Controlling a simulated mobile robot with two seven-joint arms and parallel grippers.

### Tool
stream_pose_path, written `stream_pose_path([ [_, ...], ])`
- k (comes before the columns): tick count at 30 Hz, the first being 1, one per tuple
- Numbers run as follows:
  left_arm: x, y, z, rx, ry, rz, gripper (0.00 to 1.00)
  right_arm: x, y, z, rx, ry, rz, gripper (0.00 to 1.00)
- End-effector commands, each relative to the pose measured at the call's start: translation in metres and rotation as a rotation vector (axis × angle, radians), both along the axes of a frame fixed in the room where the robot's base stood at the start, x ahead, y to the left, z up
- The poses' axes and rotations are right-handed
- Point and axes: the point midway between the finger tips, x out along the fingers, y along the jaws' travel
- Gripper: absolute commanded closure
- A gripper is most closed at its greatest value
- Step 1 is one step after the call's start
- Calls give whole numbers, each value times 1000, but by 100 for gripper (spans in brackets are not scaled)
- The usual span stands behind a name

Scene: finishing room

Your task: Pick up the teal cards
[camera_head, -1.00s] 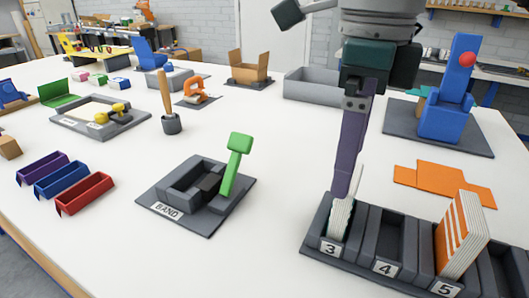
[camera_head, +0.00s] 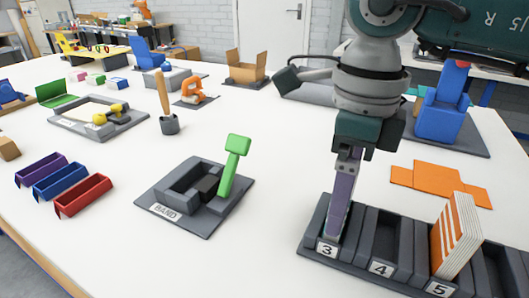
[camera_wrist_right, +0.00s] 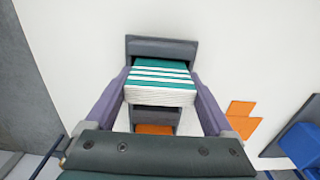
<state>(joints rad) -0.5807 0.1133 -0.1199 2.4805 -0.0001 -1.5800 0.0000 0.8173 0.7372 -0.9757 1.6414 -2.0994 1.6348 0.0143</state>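The teal cards (camera_wrist_right: 160,82), a stack with teal and white bands and white edges, show in the right wrist view between the two fingers of my right gripper (camera_wrist_right: 161,92). The fingers lie along both sides of the stack, with no clear gap; I cannot tell whether they press on it. In the head view my right gripper (camera_head: 341,205) reaches down into slot 3 of the dark card rack (camera_head: 352,250), and its finger hides most of the cards there. My left gripper is not in view.
Orange-and-white cards (camera_head: 458,238) stand in slot 5, right of the gripper; slot 4 (camera_head: 386,240) looks empty. A flat orange box blank (camera_head: 440,182) lies behind the rack. The grey BAND fixture (camera_head: 195,195) with a green lever is to the left. White table between is clear.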

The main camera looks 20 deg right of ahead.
Motion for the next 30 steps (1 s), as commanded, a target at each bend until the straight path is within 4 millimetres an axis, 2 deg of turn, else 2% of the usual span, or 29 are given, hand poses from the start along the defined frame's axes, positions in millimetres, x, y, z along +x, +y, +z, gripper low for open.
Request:
stream_pose_path([
  [2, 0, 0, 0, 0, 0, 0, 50, 0, 0, 0, 0, 0, 0, 40],
  [10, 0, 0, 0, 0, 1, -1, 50, 0, 0, 0, 1, -1, 0, 71],
  [18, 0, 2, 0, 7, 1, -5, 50, 0, 0, 2, 0, -1, 0, 72],
  [23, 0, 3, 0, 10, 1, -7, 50, 1, 0, 13, 1, -3, 0, 72],
  [26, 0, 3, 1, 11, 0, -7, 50, 1, 0, 28, 1, -6, 0, 72],
  [30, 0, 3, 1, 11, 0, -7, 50, 2, 0, 62, 0, -8, 1, 72],
])
